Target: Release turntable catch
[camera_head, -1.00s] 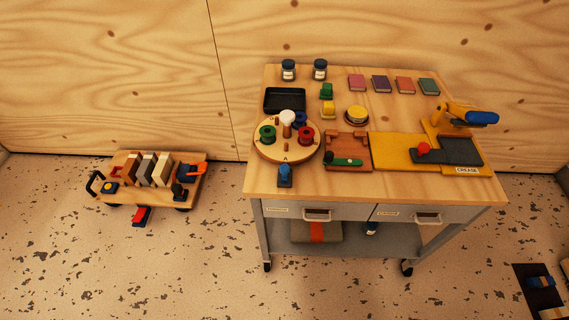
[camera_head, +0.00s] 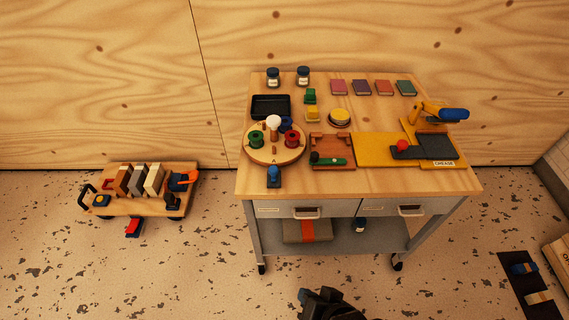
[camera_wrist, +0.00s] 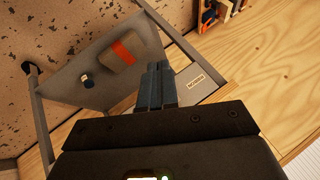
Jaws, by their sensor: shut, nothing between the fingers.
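The round wooden turntable (camera_head: 262,155) sits at the left front of the cart top. It carries green (camera_head: 256,139), red (camera_head: 292,139) and blue (camera_head: 285,124) spools around a white-topped centre post (camera_head: 273,123). A blue-knobbed catch (camera_head: 274,175) on a dark base stands at the turntable's front edge, by the cart's front edge. My gripper (camera_head: 309,296) shows at the bottom of the head view, low in front of the cart and well apart from the catch. In the wrist view its fingers (camera_wrist: 158,68) are together and empty. The turntable and catch are not recognisable there.
The cart (camera_head: 370,182) has two handled drawers and a lower shelf with a grey-and-red box (camera_head: 308,231). A wooden tray with a green bar (camera_head: 332,150) and a yellow creasing board (camera_head: 375,149) lie right of the turntable. A low trolley (camera_head: 140,190) stands left on open floor.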

